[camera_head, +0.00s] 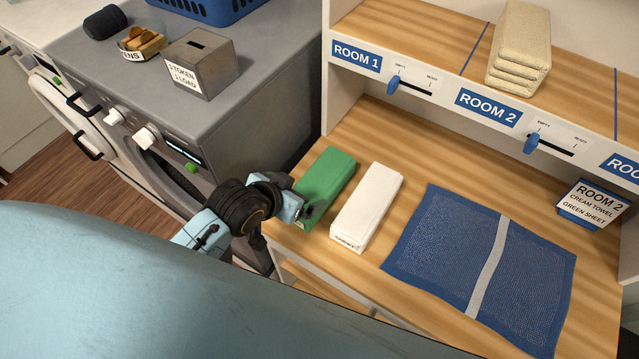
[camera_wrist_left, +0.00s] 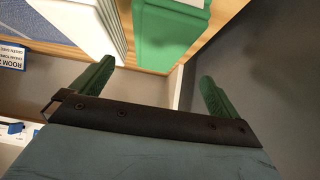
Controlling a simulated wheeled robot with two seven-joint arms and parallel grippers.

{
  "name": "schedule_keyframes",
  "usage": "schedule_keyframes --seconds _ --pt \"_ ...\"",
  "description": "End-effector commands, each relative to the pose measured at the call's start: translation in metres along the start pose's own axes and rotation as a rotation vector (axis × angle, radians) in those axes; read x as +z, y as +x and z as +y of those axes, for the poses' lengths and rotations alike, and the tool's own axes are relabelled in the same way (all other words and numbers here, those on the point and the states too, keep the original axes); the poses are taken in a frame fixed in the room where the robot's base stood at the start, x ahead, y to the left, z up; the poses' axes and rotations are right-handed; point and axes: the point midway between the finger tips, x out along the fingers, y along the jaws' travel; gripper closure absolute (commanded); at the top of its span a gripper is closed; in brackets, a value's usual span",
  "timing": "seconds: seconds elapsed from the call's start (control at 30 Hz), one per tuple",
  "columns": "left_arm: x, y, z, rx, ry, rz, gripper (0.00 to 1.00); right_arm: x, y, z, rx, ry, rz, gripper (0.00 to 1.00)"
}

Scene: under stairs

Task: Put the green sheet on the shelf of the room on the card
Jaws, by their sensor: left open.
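The green sheet (camera_head: 326,183) is a folded green block on the wooden counter, left of a white folded stack. My left gripper (camera_head: 303,213) is at its near end; in the left wrist view the open fingers (camera_wrist_left: 155,88) are spread with the green sheet (camera_wrist_left: 172,30) ahead between them. No grip on it shows. The card (camera_head: 592,203) at the right reads ROOM 2, CREAM TOWEL, GREEN SHEET. The ROOM 2 shelf section (camera_head: 486,35), above the ROOM 2 label, holds a folded cream towel stack (camera_head: 520,48). My right gripper is not in view.
A white folded stack (camera_head: 367,205) lies close beside the green sheet. A blue mat with a grey stripe (camera_head: 440,222) covers the counter's middle. The ROOM 1 shelf section (camera_head: 405,32) is bare. A token box (camera_head: 203,66) stands on the grey machine at left.

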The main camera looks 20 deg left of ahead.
Motion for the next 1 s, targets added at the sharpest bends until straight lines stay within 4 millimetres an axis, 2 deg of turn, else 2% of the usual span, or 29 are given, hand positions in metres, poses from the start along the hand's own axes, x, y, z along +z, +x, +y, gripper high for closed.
schedule_keyframes --seconds 0.1,0.3,0.57,0.9,1.0 --pt "0.001 0.024 0.001 0.001 -0.002 -0.001 0.0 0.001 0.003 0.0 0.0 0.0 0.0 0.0" --pt "0.001 0.057 0.001 0.0 -0.002 -0.001 0.0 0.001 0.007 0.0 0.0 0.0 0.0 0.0" --pt "0.0 0.073 0.001 0.0 0.0 -0.001 0.0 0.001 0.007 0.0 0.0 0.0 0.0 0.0" --pt "-0.004 0.114 0.001 0.001 -0.001 -0.003 0.0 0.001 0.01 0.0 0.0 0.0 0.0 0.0" --pt "-0.004 0.12 0.001 0.001 -0.001 -0.002 0.0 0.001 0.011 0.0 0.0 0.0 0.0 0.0"
